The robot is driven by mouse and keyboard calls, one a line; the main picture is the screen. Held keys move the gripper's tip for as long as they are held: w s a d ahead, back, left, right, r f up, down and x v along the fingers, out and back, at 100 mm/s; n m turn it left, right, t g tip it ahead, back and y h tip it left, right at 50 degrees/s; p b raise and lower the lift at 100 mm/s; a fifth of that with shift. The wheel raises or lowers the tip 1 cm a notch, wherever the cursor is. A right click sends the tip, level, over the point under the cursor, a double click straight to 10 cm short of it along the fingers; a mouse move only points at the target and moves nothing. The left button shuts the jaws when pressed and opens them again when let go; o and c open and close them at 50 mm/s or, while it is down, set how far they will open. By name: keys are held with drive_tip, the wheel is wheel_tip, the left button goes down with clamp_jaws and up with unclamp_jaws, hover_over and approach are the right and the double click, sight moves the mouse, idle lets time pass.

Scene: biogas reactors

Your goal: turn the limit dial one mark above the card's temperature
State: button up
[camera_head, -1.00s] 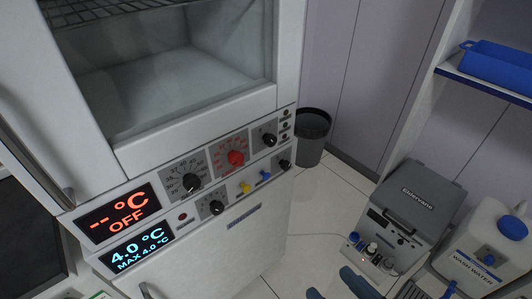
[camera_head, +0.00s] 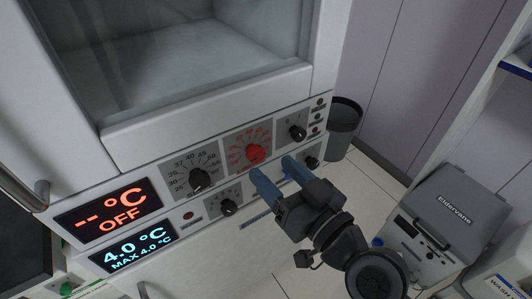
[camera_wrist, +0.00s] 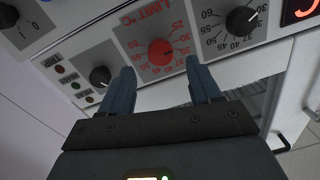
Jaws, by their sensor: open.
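The red limit dial (camera_head: 255,152) is on the panel below the cabinet's window, with a red scale around it. In the wrist view the limit dial (camera_wrist: 160,52) shows upside down, with "LIMIT °C" lettered by its scale. I cannot read its exact setting. My gripper (camera_head: 270,167) is open and empty, just in front of and below this dial. In the wrist view its blue fingers (camera_wrist: 160,67) point at the panel on either side of the red knob, and I see no clear contact. I see no temperature card.
A black temperature dial (camera_head: 199,179) sits left of the red one, a smaller black knob (camera_head: 297,132) right. Displays read "-- °C OFF" (camera_head: 108,212) and "4.0 °C MAX 4.0 °C" (camera_head: 128,248). A grey bin (camera_head: 343,128) and an Eldervane device (camera_head: 440,215) stand to the right.

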sight(259, 157)
drive_tip(key=shift+p+x, duration=0.45)
drive_tip(key=shift+x, duration=1.95)
drive_tip(key=c, duration=1)
